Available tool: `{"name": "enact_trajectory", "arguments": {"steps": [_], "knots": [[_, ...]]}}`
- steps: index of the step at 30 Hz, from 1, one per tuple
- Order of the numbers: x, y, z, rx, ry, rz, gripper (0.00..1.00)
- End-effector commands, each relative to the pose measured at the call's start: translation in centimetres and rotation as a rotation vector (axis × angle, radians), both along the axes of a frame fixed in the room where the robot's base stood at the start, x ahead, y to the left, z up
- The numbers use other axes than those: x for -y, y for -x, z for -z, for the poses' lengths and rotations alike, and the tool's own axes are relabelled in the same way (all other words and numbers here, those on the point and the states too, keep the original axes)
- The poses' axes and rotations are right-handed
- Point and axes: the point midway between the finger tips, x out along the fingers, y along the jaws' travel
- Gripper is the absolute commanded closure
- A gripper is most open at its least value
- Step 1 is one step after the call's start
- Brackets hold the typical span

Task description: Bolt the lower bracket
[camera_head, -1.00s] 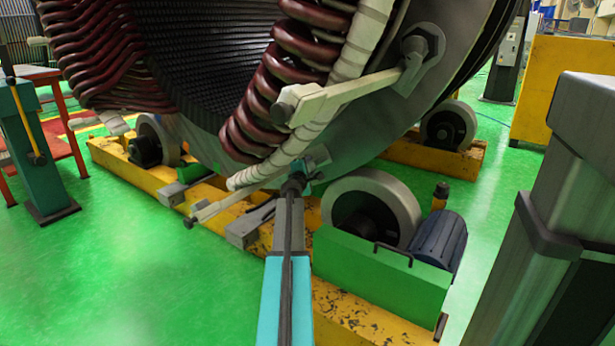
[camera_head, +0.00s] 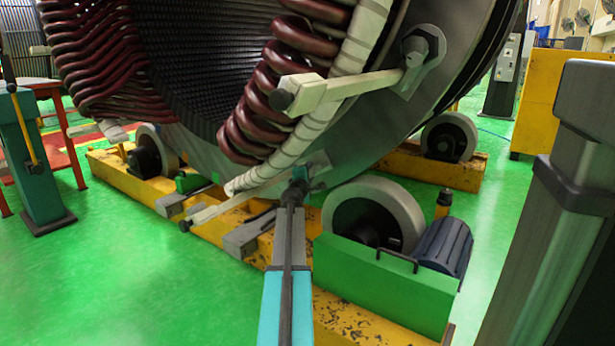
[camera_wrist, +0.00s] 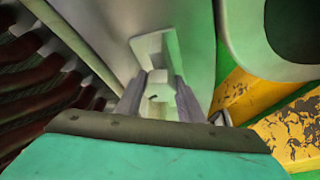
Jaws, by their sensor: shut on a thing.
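The lower bracket (camera_head: 220,211) is a pale grey bar with a dark end knob, low on the stator ring's (camera_head: 345,150) front face. Its right end, with a flat plate, lies at the ring's lower rim. My gripper (camera_head: 297,187) is at that right end, and its wrist hides part of the joint. In the wrist view, both fingers of my gripper (camera_wrist: 160,98) close around a pale part of the bracket (camera_wrist: 150,45). No separate bolt can be made out there. The upper bracket (camera_head: 335,90) shows a large dark bolt (camera_head: 420,47) at its plate.
Dark red coils (camera_head: 268,95) and a white wrapped ring (camera_head: 350,50) sit close above my gripper. A roller (camera_head: 375,212) and a green motor housing (camera_head: 380,285) stand just right, on a yellow frame (camera_head: 345,318). Green floor (camera_head: 130,280) is clear at left.

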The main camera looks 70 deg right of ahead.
Motion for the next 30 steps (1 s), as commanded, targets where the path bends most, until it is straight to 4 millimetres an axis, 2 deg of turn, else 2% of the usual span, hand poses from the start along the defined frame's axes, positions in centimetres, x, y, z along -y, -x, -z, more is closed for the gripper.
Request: {"name": "enact_trajectory", "arguments": {"steps": [1,5,6,9,22,30], "knots": [[0.0,-0.6,-0.3,0.002,0.005,-0.012,0.88],[-0.1,-0.5,-0.3,0.002,0.005,-0.012,0.88],[-0.1,-0.6,-0.3,0.002,0.005,-0.012,0.64],[-0.1,-0.5,-0.2,0.002,0.003,-0.009,0.47],[-0.2,-0.1,-0.1,0.000,0.001,-0.003,0.47],[-1.8,0.1,-0.2,-0.001,0.001,-0.003,0.47]]}}
